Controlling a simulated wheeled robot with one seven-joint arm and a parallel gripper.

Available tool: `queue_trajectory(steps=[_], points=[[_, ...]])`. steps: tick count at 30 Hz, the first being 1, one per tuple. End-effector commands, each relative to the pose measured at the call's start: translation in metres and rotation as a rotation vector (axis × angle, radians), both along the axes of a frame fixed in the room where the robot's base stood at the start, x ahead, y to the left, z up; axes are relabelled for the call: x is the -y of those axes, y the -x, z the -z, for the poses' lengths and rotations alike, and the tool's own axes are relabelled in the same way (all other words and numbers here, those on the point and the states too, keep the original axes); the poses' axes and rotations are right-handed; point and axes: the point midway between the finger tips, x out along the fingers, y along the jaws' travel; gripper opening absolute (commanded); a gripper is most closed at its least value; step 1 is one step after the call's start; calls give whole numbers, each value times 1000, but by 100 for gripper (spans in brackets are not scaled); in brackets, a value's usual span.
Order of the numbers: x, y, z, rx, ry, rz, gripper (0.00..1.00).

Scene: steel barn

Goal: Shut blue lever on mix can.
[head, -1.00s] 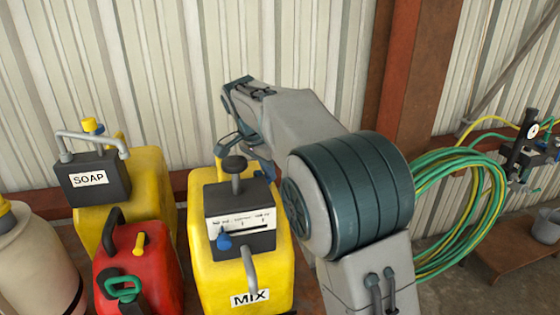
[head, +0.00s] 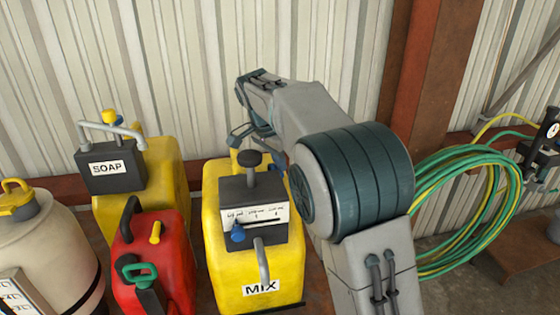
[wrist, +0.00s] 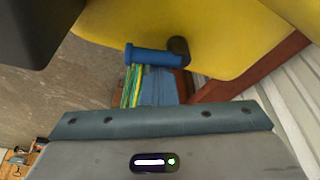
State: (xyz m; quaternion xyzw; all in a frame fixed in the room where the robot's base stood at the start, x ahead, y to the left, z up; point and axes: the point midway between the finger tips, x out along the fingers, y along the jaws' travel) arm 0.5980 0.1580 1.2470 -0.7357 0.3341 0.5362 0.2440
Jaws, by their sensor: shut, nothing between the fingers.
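The yellow mix can (head: 225,265) stands in the front middle of the head view, labelled MIX, with a grey top box and a grey spout. A small blue knob (head: 237,233) sits at the left of the white scale on its front. In the wrist view a blue lever (wrist: 155,57) sticks out sideways from a dark pivot on the yellow can (wrist: 225,30). My gripper (wrist: 160,88) is shut and empty, close to this lever; I cannot tell whether they touch. In the head view my gripper (head: 243,138) is behind the can, partly hidden.
The yellow soap can (head: 165,185), a red fuel can (head: 165,250) and a cream sprayer (head: 45,250) stand left of the mix can. The corrugated wall (head: 190,60) is close behind. Green and yellow hose (head: 510,200) hangs at the right by a rust-brown post (head: 425,75).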

Motion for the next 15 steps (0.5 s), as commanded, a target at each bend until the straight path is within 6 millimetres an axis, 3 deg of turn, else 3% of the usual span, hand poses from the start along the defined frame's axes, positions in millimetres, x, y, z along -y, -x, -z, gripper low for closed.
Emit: queue_trajectory(steps=[8, 15], points=[[34, -11, 9, 0, 0, 4, 0], [20, -5, -42, 5, -1, -2, 0]])
